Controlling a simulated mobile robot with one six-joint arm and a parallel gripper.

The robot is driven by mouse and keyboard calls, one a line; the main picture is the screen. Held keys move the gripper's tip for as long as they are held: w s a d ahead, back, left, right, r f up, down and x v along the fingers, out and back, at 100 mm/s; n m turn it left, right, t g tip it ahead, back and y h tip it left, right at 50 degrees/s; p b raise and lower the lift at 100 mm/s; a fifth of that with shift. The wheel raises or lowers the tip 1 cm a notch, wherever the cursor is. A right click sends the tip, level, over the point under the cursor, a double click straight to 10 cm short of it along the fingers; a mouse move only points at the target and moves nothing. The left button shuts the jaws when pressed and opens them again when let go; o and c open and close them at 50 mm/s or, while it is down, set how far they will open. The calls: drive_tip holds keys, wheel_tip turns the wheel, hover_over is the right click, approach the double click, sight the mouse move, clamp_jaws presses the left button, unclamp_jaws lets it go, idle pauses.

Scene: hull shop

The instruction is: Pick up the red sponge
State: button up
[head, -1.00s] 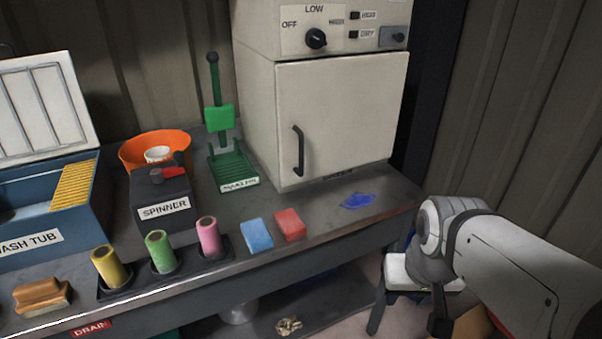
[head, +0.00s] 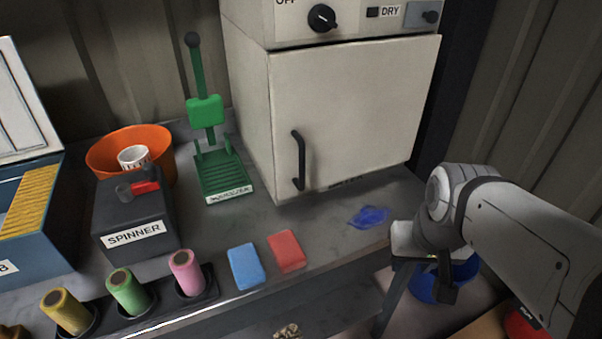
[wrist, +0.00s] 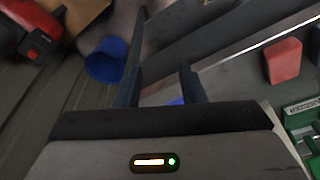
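The red sponge (head: 286,251) is a small block lying flat on the grey bench near its front edge, just right of a blue sponge (head: 246,267). In the wrist view the red sponge (wrist: 283,60) is at the upper right, well to the side of my fingers. My gripper (wrist: 158,70) shows two dark fingers spread apart with no object held between them. In the head view my arm is at the right, past the bench's right end, and the fingers cannot be made out there.
A blue patch (head: 369,216) lies on the bench right of the sponges. A holder with yellow, green and pink rolls (head: 187,272) stands left of them. Behind are a black spinner box (head: 134,215), a green press (head: 222,172) and a white cabinet (head: 350,115). A blue bucket (wrist: 106,60) is below.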

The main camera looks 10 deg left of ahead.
sight(286, 246)
drive_tip(key=shift+o, duration=0.3)
drive_tip(key=shift+d, duration=0.15)
